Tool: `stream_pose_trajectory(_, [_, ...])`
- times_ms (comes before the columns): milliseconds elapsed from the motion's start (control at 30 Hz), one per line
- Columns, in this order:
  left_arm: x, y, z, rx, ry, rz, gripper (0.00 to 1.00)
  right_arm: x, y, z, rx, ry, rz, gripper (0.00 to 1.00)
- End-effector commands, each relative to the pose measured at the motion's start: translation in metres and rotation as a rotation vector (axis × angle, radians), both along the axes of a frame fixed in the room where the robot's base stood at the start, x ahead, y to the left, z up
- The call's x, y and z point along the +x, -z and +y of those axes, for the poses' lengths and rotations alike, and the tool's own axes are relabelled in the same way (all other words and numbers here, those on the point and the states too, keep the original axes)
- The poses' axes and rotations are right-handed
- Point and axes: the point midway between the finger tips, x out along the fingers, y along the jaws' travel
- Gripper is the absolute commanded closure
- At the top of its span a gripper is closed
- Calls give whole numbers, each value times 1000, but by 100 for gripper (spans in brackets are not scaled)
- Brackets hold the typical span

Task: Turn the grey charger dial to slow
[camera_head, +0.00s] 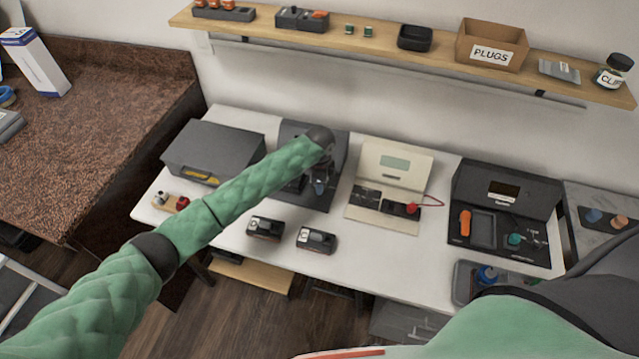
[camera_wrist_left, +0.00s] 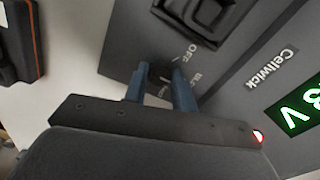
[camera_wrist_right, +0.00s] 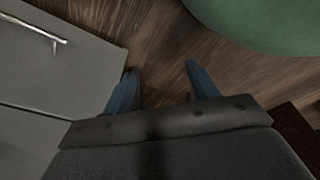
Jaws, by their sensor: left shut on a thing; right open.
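The dark grey charger (camera_head: 293,132) stands on the white bench, partly hidden by my left arm. In the left wrist view its panel (camera_wrist_left: 120,40) shows the name Cellwick, a green lit display (camera_wrist_left: 300,112) and dial lettering, of which OFF is readable. My left gripper (camera_head: 320,187) reaches down onto its front panel. In the left wrist view the left fingers (camera_wrist_left: 161,72) are shut on the grey dial beside this lettering. The dial itself is mostly hidden, so its setting cannot be told. My right gripper (camera_wrist_right: 157,78) is open and empty above the wooden floor.
Two dark battery packs (camera_head: 265,228) (camera_head: 316,240) lie in front of the charger. A grey box (camera_head: 212,150) stands left of it, a cream device (camera_head: 394,165) right, and a black instrument (camera_head: 505,190) farther right. A shelf (camera_head: 400,45) runs above.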

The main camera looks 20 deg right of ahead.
Motion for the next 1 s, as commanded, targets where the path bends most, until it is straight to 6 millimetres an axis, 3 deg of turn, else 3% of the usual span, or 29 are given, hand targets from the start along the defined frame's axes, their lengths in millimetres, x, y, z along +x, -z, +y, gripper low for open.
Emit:
stream_pose_trajectory(300, [1,-2,-1,-2,0,-3,96,-2,0,2,1,1,3,41])
stream_pose_trajectory(333, [1,-2,-1,-2,0,-3,68,-2,0,2,1,1,3,41])
stream_pose_trajectory(400, [1,-2,-1,-2,-1,-3,54,-2,0,2,1,1,3,41])
stream_pose_trajectory(433, [1,-2,0,-2,-1,-3,52,-2,0,3,3,0,3,41])
stream_pose_trajectory(767, [1,-3,0,-2,-1,-2,52,-2,2,3,2,1,5,41])
stream_pose_trajectory(867, [1,-11,-1,-3,-1,-2,52,0,5,4,1,2,10,41])
stream_pose_trajectory(1000, [1,-30,-1,-3,1,-2,52,19,-10,12,9,2,-3,41])
